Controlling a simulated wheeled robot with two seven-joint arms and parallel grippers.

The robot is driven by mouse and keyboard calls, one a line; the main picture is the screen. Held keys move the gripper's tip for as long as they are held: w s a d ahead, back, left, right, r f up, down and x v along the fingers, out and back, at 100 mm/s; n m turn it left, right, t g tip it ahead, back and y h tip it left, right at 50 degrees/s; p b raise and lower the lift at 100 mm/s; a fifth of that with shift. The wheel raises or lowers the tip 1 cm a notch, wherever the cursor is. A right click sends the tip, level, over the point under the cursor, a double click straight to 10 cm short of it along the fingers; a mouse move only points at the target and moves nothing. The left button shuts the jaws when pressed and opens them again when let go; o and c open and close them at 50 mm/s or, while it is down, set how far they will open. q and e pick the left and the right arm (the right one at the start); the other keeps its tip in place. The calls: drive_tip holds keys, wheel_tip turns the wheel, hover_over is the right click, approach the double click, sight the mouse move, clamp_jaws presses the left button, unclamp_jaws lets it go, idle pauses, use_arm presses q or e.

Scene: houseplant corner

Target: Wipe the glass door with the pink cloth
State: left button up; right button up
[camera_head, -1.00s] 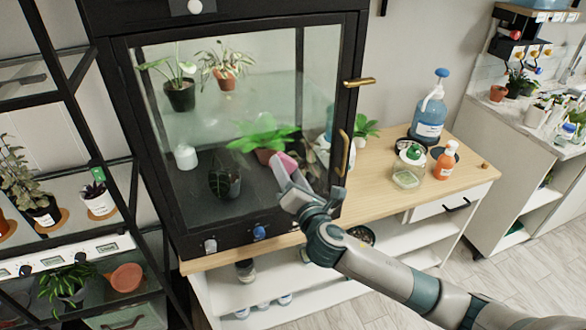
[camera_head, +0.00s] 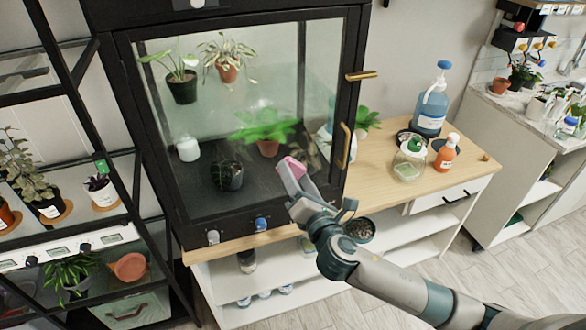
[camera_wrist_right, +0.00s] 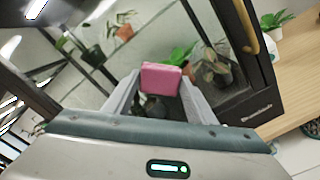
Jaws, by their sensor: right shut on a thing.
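The glass door (camera_head: 215,115) of the black cabinet is closed, with a brass handle (camera_head: 345,146) on its right side. A hazy patch shows on the glass in front of the green plant. My right gripper (camera_head: 292,172) is shut on the pink cloth (camera_head: 296,165) at the lower right of the glass. In the right wrist view the cloth (camera_wrist_right: 160,79) sits folded between the two fingertips, facing the pane. I cannot tell whether it touches the glass. My left gripper is not in view.
Potted plants stand behind the glass. A black shelf rack (camera_head: 85,110) with plants stands at the left.

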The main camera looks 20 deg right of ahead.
drive_tip(key=shift+s, duration=0.6)
drive_tip(key=shift+s+d+p, duration=0.1)
drive_tip(key=shift+s+p, duration=0.55)
drive_tip(key=shift+s, duration=0.8)
drive_tip(key=shift+s, duration=0.1)
